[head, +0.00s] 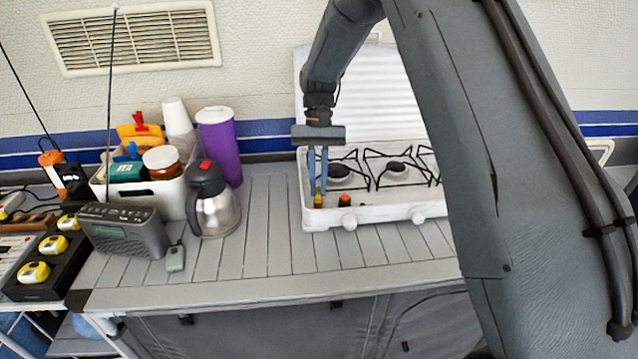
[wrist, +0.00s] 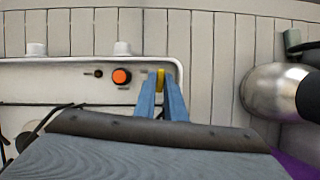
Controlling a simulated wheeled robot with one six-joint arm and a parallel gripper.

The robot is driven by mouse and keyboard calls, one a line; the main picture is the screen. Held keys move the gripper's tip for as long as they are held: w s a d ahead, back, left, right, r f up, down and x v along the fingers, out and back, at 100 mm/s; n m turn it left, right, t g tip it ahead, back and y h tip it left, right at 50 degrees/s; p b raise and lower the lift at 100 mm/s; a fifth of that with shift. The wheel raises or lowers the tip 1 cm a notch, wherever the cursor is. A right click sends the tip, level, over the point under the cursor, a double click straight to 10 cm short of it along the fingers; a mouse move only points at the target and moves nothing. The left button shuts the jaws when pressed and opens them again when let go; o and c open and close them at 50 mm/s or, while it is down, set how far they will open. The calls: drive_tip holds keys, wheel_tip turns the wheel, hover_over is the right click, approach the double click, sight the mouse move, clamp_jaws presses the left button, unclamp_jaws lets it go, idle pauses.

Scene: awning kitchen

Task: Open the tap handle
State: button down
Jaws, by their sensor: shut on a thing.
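The tap handle (wrist: 160,79) is a small yellow piece on the left front corner of the white gas stove's top. It also shows as a yellow bit in the head view (head: 318,199). My gripper (head: 320,188) reaches down over that corner. In the wrist view its two blue fingers (wrist: 162,88) stand on either side of the yellow handle and are shut on it. The fingers hide part of the handle, and its exact angle is hard to tell.
On the stove (head: 385,212), an orange-topped knob (wrist: 122,76) sits close beside the handle, with burner grates (head: 392,170) behind. A steel jug (head: 213,208) and a purple tumbler (head: 218,145) stand to the left. The slatted counter (head: 265,240) between is clear.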

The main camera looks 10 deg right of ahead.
drive_tip(key=shift+n+h, duration=0.3)
drive_tip(key=shift+n, duration=0.3)
drive_tip(key=c, duration=1.8)
unclamp_jaws()
drive_tip(key=shift+b+v, duration=1.1)
drive_tip(key=shift+v, duration=2.8)
